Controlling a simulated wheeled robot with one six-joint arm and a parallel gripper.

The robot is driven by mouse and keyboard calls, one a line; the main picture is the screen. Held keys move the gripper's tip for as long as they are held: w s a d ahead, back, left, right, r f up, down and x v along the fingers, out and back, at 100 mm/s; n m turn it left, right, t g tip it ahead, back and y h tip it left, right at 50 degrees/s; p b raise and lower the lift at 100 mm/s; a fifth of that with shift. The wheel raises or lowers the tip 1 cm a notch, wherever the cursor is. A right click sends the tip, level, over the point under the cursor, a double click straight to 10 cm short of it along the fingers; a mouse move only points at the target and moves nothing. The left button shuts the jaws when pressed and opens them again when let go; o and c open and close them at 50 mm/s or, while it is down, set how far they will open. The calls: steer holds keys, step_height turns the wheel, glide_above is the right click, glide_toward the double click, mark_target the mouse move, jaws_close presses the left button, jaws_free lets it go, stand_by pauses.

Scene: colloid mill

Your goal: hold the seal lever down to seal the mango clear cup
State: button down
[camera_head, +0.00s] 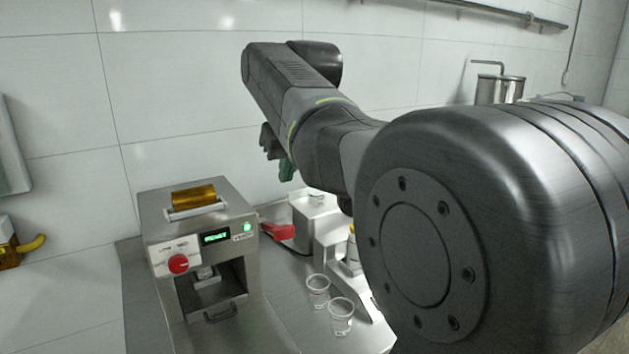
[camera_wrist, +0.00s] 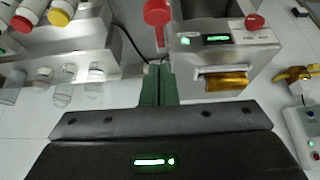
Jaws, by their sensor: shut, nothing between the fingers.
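The cup sealer (camera_head: 165,215) is a steel box with a lit green display and a red knob; it also shows in the wrist view (camera_wrist: 236,55). Its red seal lever (camera_head: 278,231) sticks out from its right side, roughly level. In the wrist view the lever's red end (camera_wrist: 157,12) is beyond my fingertips. My gripper (camera_head: 287,170) has green fingers, shut and empty, above the lever; they also show in the wrist view (camera_wrist: 158,72). The fingers look apart from the lever. I cannot make out a mango cup in the sealer's dark bay.
Empty clear cups (camera_head: 318,290) (camera_head: 341,316) stand on the counter right of the sealer. A steel dispenser with red- and yellow-capped bottles (camera_wrist: 62,12) stands beside it. A yellow object (camera_head: 15,243) is at the far left. The tiled wall is behind.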

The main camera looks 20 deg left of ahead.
glide_above(281, 227)
steer(key=f, duration=0.6)
steer(key=shift+s+d+f, duration=0.25)
steer(key=shift+d+f, duration=0.1)
steer(key=shift+f, duration=0.05)
steer(key=f, duration=0.3)
steer(key=shift+s+d+f, duration=0.1)
steer(key=shift+s+d, duration=0.15)
steer(key=shift+d, duration=0.05)
steer(key=shift+f, duration=0.5)
steer(key=shift+d, duration=0.1)
steer(key=shift+s+f+b, duration=0.1)
steer(key=shift+f+b, duration=0.05)
steer(key=shift+b, duration=0.2)
